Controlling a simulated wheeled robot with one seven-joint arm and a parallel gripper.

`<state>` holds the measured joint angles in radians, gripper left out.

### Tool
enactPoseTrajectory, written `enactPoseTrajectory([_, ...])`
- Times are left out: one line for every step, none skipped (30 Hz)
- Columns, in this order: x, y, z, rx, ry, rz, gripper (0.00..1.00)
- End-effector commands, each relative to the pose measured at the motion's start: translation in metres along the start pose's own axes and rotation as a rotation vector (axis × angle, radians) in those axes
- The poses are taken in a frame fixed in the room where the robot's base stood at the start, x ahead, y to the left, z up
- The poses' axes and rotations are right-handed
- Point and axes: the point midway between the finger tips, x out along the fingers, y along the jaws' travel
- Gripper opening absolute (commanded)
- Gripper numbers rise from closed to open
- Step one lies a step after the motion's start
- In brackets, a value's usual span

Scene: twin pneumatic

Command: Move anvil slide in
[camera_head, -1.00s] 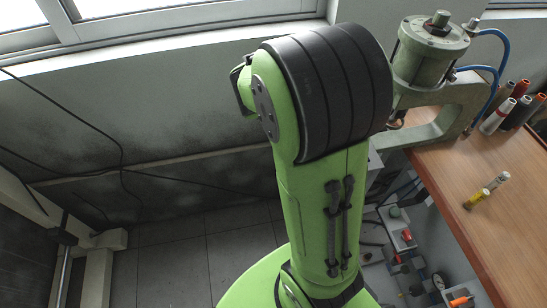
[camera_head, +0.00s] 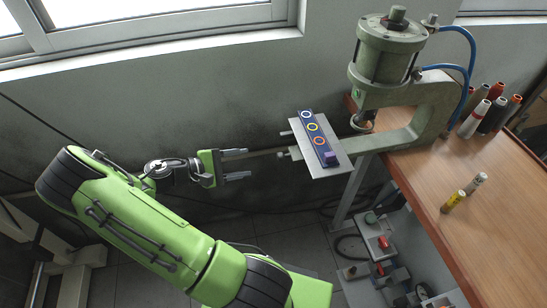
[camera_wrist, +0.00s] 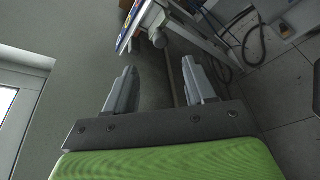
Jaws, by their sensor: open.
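The anvil slide (camera_head: 335,168) is a pale flat plate at the end of the press's lower arm. It sticks out to the left of the press ram (camera_head: 363,121). My gripper (camera_head: 240,165) is open and empty to the left of the slide, with a gap between. In the wrist view my open fingers (camera_wrist: 158,75) point towards the slide's edge (camera_wrist: 184,28) at the top.
The green press (camera_head: 390,50) stands at the corner of a wooden table (camera_head: 430,165). A window wall (camera_head: 170,85) is behind my arm. Boxes and cables lie below the table.

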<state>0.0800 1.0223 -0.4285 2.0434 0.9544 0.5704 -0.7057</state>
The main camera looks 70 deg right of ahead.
Motion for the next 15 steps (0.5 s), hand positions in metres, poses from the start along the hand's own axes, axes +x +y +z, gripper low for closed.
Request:
enactPoseTrajectory([0.015, -0.002, 0.000, -0.001, -0.006, -0.005, 0.55])
enactPoseTrajectory([0.022, -0.002, 0.000, -0.001, -0.005, -0.005, 0.55])
enactPoseTrajectory([0.033, -0.002, 0.000, 0.000, -0.005, -0.005, 0.55])
enactPoseTrajectory([0.040, -0.002, 0.000, 0.000, -0.005, -0.004, 0.55])
enactPoseTrajectory([0.048, -0.002, 0.000, 0.000, -0.006, -0.005, 0.55])
enactPoseTrajectory([0.058, -0.003, 0.000, -0.001, -0.005, -0.006, 0.55])
enactPoseTrajectory([0.066, -0.003, 0.000, -0.001, -0.005, -0.006, 0.55])
enactPoseTrajectory([0.073, -0.003, 0.000, -0.001, -0.003, -0.005, 0.55])
enactPoseTrajectory([0.083, -0.003, 0.000, 0.000, -0.003, -0.006, 0.55])
enactPoseTrajectory([0.090, -0.003, 0.000, 0.000, -0.004, -0.006, 0.55])
enactPoseTrajectory([0.097, -0.002, 0.000, 0.000, -0.003, -0.005, 0.55])
enactPoseTrajectory([0.105, -0.002, 0.000, 0.000, -0.003, -0.005, 0.55])
enactPoseTrajectory([0.110, -0.002, 0.000, 0.000, -0.002, -0.005, 0.55])
enactPoseTrajectory([0.115, -0.002, 0.000, 0.001, -0.001, -0.004, 0.55])
enactPoseTrajectory([0.120, -0.002, -0.001, 0.001, -0.001, -0.004, 0.55])
